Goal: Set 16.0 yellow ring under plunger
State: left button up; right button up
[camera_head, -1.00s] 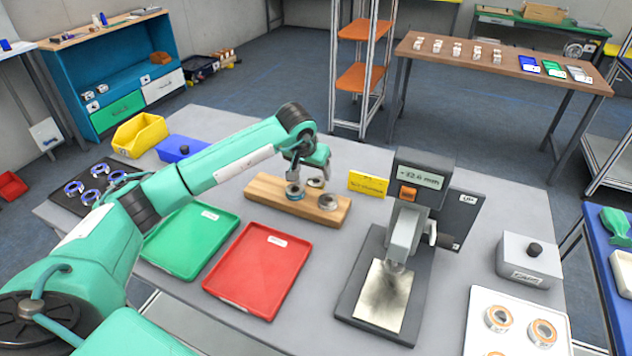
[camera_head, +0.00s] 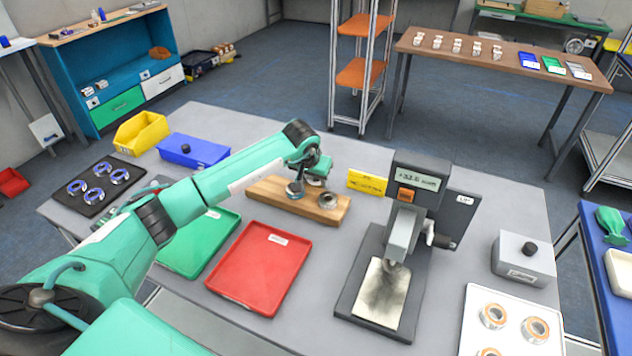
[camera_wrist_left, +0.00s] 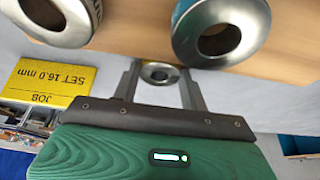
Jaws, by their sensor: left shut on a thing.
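My left gripper (camera_head: 315,179) is at the wooden block (camera_head: 268,190), tilted over it. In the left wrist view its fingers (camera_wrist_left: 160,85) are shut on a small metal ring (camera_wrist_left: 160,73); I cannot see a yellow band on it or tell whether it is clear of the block. A ring with a blue-teal edge (camera_head: 295,189) and a grey ring (camera_head: 328,201) are beside the gripper. Two larger-looking rings show in the wrist view, one with a teal edge (camera_wrist_left: 220,30), one with dark lettering (camera_wrist_left: 62,18). The gauge's plunger (camera_head: 394,264) stands above its bare plate (camera_head: 381,293). My right gripper is out of view.
A yellow card (camera_head: 367,182) reading "SET 16.0 mm" stands between block and gauge (camera_head: 418,190). Red (camera_head: 260,270) and green (camera_head: 205,243) trays lie in front of the block. A grey box (camera_head: 523,260) and a white tray with bearings (camera_head: 512,325) are at right.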

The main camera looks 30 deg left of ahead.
aim_at(315, 181)
pick_arm(q)
jog(key=shift+r, duration=0.1)
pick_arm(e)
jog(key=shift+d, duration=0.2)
